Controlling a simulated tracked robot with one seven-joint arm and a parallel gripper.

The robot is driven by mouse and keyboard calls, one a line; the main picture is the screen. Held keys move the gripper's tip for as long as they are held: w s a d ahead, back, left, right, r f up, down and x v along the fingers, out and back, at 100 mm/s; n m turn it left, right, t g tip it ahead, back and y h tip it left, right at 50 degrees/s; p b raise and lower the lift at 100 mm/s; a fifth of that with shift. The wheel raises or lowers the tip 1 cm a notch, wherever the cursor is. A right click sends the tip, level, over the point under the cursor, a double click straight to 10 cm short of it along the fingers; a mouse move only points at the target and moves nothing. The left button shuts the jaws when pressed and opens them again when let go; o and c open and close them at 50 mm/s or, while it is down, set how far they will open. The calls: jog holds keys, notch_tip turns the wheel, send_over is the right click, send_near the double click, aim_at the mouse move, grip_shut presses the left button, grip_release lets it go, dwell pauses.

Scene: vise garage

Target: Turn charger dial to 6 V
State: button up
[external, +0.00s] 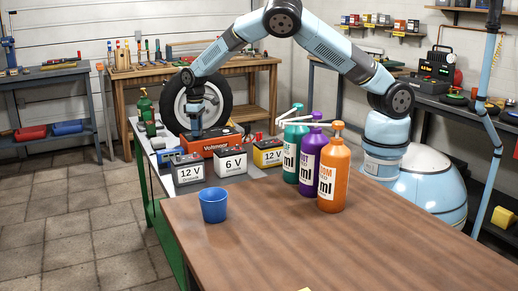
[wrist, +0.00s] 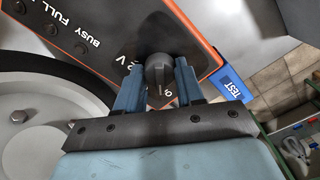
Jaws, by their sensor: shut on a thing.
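The orange charger (external: 222,145) sits on the bench behind the row of batteries. My gripper (wrist: 159,76) is shut on the dial, one blue finger on each side. In the external view my gripper (external: 196,134) comes down onto the charger from above. A 6 V mark is not visible.
A blue cup (external: 213,207) and three pump bottles (external: 333,177) stand nearer.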

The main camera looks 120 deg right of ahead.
jog(key=m, duration=0.4)
jog(key=shift+m, duration=0.3)
jog(key=m, duration=0.4)
jog(key=shift+m, duration=0.4)
jog(key=o, duration=1)
jog(key=shift+o, duration=0.2)
notch_tip(320, 180, up, 14)
jog(key=shift+f, duration=0.15)
